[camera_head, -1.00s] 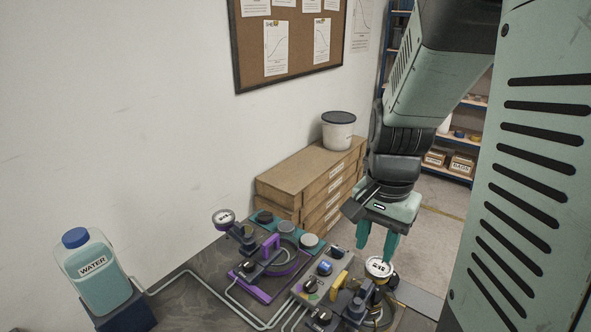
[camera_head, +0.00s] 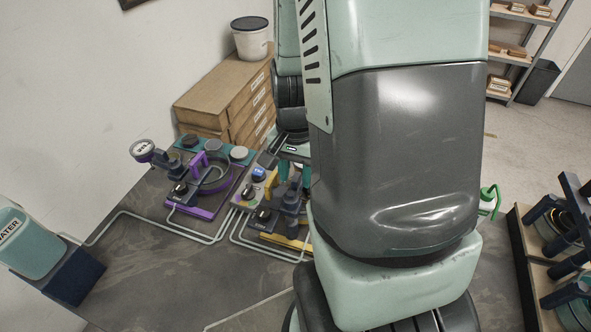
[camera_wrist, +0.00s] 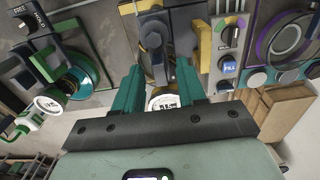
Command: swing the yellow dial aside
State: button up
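The yellow dial (camera_wrist: 163,101) has a round white face and shows in the wrist view between my gripper's two green fingers, close to the palm. My gripper (camera_wrist: 158,66) has its fingers apart, one on each side of the dial; I cannot tell whether either touches it. Dark bracket parts and a yellow bar (camera_wrist: 205,45) lie beyond the fingertips. In the head view my arm hides the dial and most of the gripper. The yellow station's dark bracket (camera_head: 291,196) and yellow base (camera_head: 287,241) show just left of my arm.
A purple station (camera_head: 205,185) with its own raised dial (camera_head: 142,148) stands to the left. A grey control box (camera_head: 255,187) sits between. Pipes cross the table. A green station with a white dial (camera_wrist: 49,105) shows in the wrist view.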

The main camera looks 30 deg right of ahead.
grip_shut()
jog(key=shift+m, duration=0.3)
jog(key=shift+s+m, duration=0.75)
jog(key=shift+m, duration=1.95)
jog(key=shift+s+m, duration=0.75)
jog(key=shift+m, duration=1.95)
jog(key=shift+s+m, duration=0.75)
jog(key=shift+m, duration=1.95)
grip_release()
jog(key=shift+r, duration=0.1)
